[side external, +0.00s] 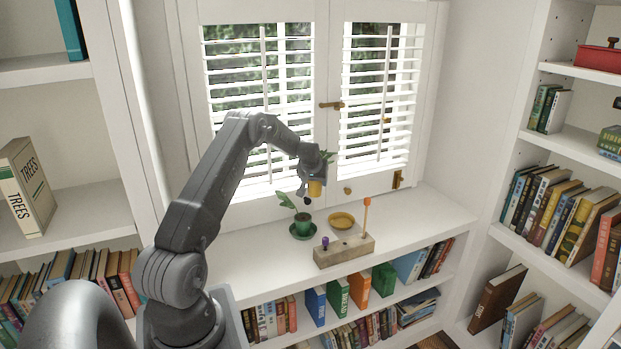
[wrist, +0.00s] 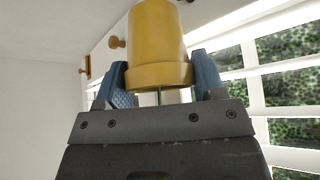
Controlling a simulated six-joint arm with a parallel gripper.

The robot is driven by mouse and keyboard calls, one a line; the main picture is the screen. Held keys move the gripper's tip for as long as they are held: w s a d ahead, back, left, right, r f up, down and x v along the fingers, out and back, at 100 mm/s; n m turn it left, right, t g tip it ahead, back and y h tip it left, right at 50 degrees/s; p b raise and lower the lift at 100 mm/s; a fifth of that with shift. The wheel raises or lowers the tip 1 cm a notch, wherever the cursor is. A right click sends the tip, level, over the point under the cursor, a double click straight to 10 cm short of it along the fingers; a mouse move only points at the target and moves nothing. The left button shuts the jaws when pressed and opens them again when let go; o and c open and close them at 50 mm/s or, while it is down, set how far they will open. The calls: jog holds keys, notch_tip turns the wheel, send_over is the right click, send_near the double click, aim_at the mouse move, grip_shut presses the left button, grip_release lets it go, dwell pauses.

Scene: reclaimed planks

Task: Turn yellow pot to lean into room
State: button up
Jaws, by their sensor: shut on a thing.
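The yellow pot (side external: 315,189) is held in the air by my gripper (side external: 307,185), above the white sill and in front of the window. In the wrist view the yellow pot (wrist: 158,50) fills the space between the two blue finger pads of my gripper (wrist: 158,85), which are shut on it near its rim. A bit of green stem shows just below the rim there. Green leaves show beside the gripper in the side view. A yellow saucer (side external: 341,221) lies empty on the sill, below and to the right of the held pot.
A green pot (side external: 303,224) with a leafy plant stands on a green saucer (side external: 303,232), left of the yellow saucer. A wooden block (side external: 344,250) with upright tools stands in front. The shuttered window (side external: 260,100) is close behind. The sill's right end is clear.

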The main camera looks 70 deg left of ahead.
jog(key=w+d+f+m, duration=0.1)
jog(key=w+f, duration=0.2)
jog(key=w+d+f+m+t+h, duration=0.1)
jog(key=w+f, duration=0.2)
jog(key=w+d+f+m, duration=0.1)
jog(key=w+d+f, duration=0.1)
jog(key=w+f, duration=0.1)
jog(key=shift+w+f+m, duration=0.1)
jog(key=shift+m, duration=0.2)
jog(key=shift+f, duration=1.4)
jog(key=o, duration=1.3)
jog(key=shift+c, duration=0.2)
jog(key=shift+f, duration=0.1)
jog(key=shift+d, duration=0.1)
